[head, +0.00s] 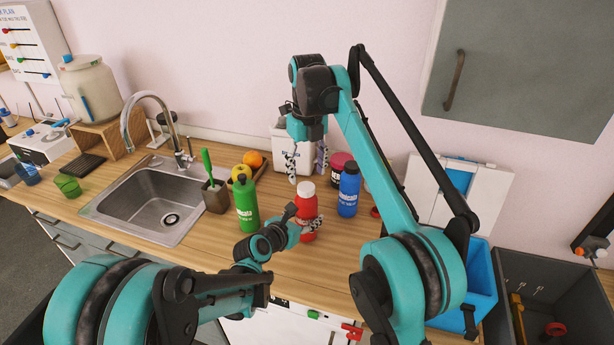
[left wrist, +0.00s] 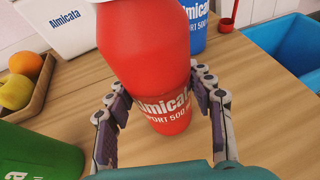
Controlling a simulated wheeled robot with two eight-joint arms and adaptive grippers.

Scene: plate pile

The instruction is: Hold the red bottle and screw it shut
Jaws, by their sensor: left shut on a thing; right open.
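The red bottle (head: 307,204) stands upright on the wooden counter, with a white cap (head: 307,188) on its top. My left gripper (head: 307,228) is shut around the bottle's lower body. In the left wrist view the red bottle (left wrist: 146,65) stands between the two fingers of the left gripper (left wrist: 163,105), and its top is cut off by the frame edge. My right gripper (head: 306,164) is open and empty, raised above and behind the bottle with its fingers pointing down.
A green bottle (head: 245,205) stands left of the red one, a blue bottle (head: 348,190) right of it. Behind are a fruit box with an orange (head: 253,159), a white container (head: 285,145) and a dark red-lidded jar (head: 338,165). The sink (head: 160,205) lies left; front counter is clear.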

